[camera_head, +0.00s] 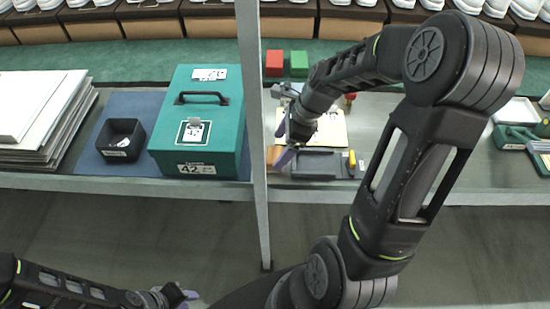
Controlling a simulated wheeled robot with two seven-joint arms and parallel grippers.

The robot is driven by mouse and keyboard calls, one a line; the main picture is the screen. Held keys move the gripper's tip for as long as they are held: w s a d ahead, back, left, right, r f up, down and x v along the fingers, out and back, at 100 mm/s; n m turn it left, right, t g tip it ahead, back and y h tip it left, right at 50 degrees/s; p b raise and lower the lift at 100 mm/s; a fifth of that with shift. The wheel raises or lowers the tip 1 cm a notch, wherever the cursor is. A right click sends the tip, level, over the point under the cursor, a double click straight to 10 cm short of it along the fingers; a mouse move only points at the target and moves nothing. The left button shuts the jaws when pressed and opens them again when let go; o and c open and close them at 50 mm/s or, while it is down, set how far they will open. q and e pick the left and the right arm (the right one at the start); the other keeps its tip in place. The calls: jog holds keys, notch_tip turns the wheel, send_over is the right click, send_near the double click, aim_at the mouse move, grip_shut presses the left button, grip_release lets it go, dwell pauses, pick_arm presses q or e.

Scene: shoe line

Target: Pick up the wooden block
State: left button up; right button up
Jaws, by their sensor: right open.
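A small tan-brown piece that looks like the wooden block (272,153) lies on the shelf just right of the grey post, at the left end of a grey tool holder. My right gripper (283,145) reaches down beside and over it, its fingers open. The fingers partly cover the block, and I cannot tell whether they touch it. My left gripper (180,295) is low at the bottom edge, away from the shelf. Its fingers are too small and cut off to read.
A grey upright post (253,120) stands close left of the block. A teal box (202,125) and a black bin (120,140) are further left. The grey tool holder (318,165) lies to the right. Red (274,63) and green (299,63) blocks stand behind.

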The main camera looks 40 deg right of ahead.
aim_at(275, 155)
jog(key=x, duration=0.4)
jog(key=shift+a+f, duration=0.1)
jog(key=shift+f, duration=0.1)
dwell(0.3)
jog(key=c, duration=1.5)
